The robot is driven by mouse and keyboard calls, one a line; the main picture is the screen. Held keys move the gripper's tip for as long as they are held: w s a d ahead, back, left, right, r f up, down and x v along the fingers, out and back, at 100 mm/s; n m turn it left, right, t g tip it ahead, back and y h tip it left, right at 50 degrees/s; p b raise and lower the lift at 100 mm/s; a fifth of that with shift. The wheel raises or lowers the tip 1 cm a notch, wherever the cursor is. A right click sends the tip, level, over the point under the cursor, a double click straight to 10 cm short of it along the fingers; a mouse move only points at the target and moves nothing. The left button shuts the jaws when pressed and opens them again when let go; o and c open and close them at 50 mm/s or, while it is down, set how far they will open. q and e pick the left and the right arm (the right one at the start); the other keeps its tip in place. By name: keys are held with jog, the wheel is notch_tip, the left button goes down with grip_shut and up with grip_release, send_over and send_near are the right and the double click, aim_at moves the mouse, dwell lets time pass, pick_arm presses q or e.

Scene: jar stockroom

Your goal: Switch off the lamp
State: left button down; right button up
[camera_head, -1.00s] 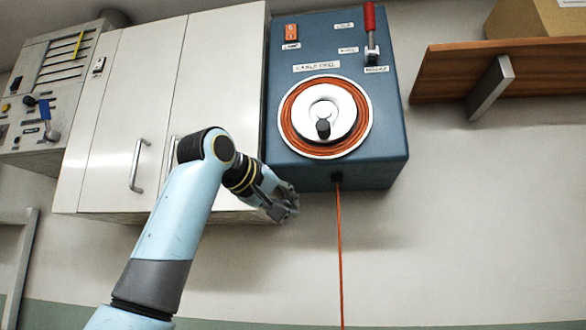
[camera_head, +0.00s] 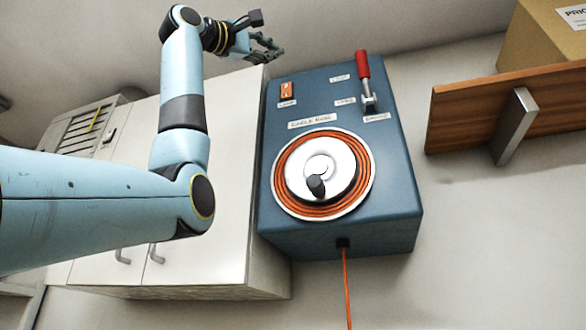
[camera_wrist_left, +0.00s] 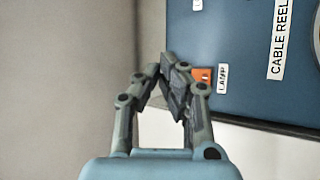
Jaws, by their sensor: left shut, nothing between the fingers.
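The lamp switch (camera_head: 287,90) is a small orange rocker at the upper left of the blue cable reel box (camera_head: 400,190), with a "LAMP" label (camera_head: 287,103) under it. In the left wrist view the orange switch (camera_wrist_left: 204,75) shows partly behind a finger, beside its label (camera_wrist_left: 222,78). My left gripper (camera_head: 277,50) is shut and empty, above and a little left of the switch, apart from it in the head view. In the left wrist view the fingertips (camera_wrist_left: 168,62) are close together. My right gripper is not in view.
The box also carries a red-handled lever (camera_head: 363,68) and a cable reel (camera_head: 322,172) with a dark crank knob. White cabinets (camera_head: 225,150) adjoin it on the left. A wooden shelf (camera_head: 465,110) with a cardboard box (camera_head: 550,45) is at the right.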

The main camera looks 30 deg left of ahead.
aim_at(286, 90)
pick_arm(q)
jog(key=w+a+r+p, duration=0.1)
jog(key=w+a+p, duration=0.1)
jog(key=w+p, duration=0.3)
jog(key=shift+w, duration=1.8)
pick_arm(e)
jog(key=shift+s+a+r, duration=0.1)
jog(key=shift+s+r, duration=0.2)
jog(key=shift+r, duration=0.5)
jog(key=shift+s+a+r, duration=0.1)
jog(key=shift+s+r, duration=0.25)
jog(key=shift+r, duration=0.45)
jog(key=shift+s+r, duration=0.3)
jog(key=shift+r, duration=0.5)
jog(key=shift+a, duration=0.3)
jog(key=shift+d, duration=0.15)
pick_arm(q)
jog(key=shift+w+r, duration=0.1)
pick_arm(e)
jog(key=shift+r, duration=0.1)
pick_arm(q)
jog(key=shift+w+a, duration=0.1)
jog(key=shift+w, duration=0.2)
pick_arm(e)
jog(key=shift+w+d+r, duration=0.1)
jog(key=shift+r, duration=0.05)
